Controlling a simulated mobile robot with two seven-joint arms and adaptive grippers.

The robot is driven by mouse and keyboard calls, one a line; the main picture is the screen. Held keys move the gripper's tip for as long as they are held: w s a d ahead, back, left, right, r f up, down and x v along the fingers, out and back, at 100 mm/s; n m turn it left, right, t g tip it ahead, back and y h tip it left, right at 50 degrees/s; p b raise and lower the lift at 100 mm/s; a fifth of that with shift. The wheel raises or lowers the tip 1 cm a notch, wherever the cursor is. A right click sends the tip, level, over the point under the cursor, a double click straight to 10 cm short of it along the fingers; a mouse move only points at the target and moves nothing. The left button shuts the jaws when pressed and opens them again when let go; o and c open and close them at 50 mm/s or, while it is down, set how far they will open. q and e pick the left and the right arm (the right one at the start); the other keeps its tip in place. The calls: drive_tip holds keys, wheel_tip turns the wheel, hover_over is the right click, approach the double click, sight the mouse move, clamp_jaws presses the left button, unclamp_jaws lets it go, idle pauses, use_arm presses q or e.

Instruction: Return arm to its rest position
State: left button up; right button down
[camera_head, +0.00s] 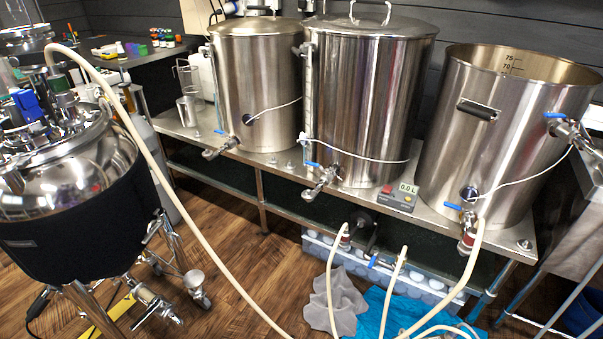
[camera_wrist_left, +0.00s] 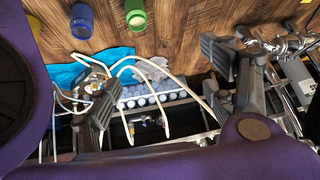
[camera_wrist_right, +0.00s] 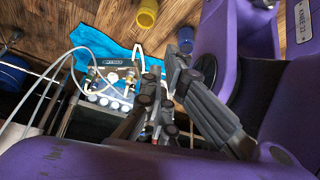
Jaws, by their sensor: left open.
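My left gripper (camera_wrist_left: 163,82) shows in the left wrist view with its two dark fingers spread wide. Nothing is between them, and the floor and hoses lie beyond. My right gripper (camera_wrist_right: 167,72) shows in the right wrist view with its fingers close together. I see no object held in it. Neither gripper appears in the head view, so their places relative to the kettles cannot be read there.
Steel kettles (camera_head: 368,95) stand on a metal bench (camera_head: 425,210). A black-jacketed vessel (camera_head: 85,215) stands at the left. A pale hose (camera_head: 180,205) crosses the open wooden floor. A blue cloth (camera_head: 378,312) and grey cloth (camera_head: 340,300) lie by the lower shelf.

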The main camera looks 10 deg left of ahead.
use_arm(q)
wheel_tip(320, 180, up, 27)
drive_tip(key=d+n+t+p, duration=0.1)
drive_tip(key=p, duration=1.6)
drive_tip(key=shift+s+n, duration=0.2)
drive_tip(key=shift+n, duration=0.2)
use_arm(e)
drive_tip(key=w+r+t, duration=0.1)
drive_tip(key=w+r, duration=0.4)
drive_tip(key=r, duration=0.6)
drive_tip(key=w+r+t, duration=0.2)
drive_tip(key=w+r, duration=0.4)
drive_tip(key=r, duration=0.5)
drive_tip(key=shift+w+a, duration=0.25)
